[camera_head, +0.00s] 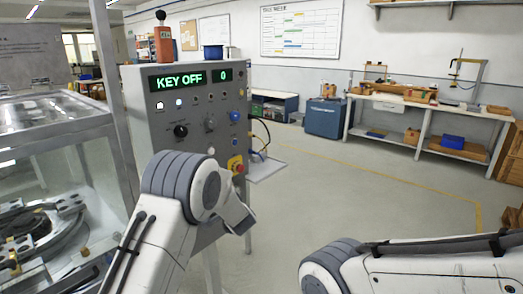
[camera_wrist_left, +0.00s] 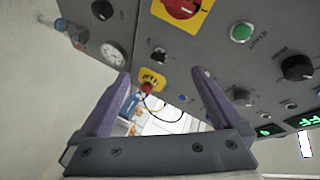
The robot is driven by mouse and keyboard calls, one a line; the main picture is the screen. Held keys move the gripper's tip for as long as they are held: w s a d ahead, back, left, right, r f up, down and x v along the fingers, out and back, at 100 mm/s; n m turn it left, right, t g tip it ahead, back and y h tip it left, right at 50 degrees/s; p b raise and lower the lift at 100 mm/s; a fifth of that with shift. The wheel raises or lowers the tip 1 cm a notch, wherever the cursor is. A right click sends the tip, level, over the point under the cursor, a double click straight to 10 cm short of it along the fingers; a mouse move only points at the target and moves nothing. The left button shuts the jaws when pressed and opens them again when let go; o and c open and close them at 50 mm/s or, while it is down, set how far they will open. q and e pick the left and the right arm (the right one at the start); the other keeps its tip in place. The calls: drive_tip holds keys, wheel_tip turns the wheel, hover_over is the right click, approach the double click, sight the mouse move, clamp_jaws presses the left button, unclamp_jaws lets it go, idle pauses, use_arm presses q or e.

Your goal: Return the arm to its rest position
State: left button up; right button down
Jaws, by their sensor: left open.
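My left arm (camera_head: 185,190) rises from the bottom of the head view and bends in front of the grey control panel (camera_head: 145,110). Its gripper is hidden in that view. In the left wrist view, my left gripper (camera_wrist_left: 158,76) is open, its two purple fingers spread wide with nothing between them. The panel face lies beyond the fingertips; I cannot tell the exact gap. My right arm (camera_head: 420,265) lies across the lower right of the head view, and its gripper is out of sight.
The panel's display (camera_head: 190,79) reads "KEY OFF" and 0. A red knob on yellow (camera_wrist_left: 183,6), a green button (camera_wrist_left: 240,32) and a gauge (camera_wrist_left: 113,54) are near the gripper. A glass-walled machine (camera_head: 75,165) stands left. Open floor (camera_head: 350,190) lies right, before a workbench (camera_head: 425,105).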

use_arm(q)
drive_tip(key=s+f+n+g+h, duration=0.2)
drive_tip(key=s+g, duration=0.2)
drive_tip(key=s, duration=0.8)
drive_tip(key=s+a+f+n+g+h, duration=0.1)
drive_tip(key=s+n+g+h, duration=0.15)
drive_tip(key=s, duration=0.95)
drive_tip(key=s+f+n+g+h, duration=0.2)
drive_tip(key=s+g, duration=0.2)
drive_tip(key=s, duration=0.8)
drive_tip(key=s+d+r+m+g, duration=0.1)
drive_tip(key=s+d+r+m, duration=0.2)
drive_tip(key=s+d, duration=0.3)
drive_tip(key=s+d+r+m+g, duration=0.2)
drive_tip(key=s+d+r+m, duration=0.1)
drive_tip(key=s+d, duration=0.4)
drive_tip(key=shift+s+r+m+h, duration=0.15)
drive_tip(key=shift+s+m+h, duration=0.3)
drive_tip(key=shift+s, duration=0.3)
drive_tip(key=shift+d, duration=0.1)
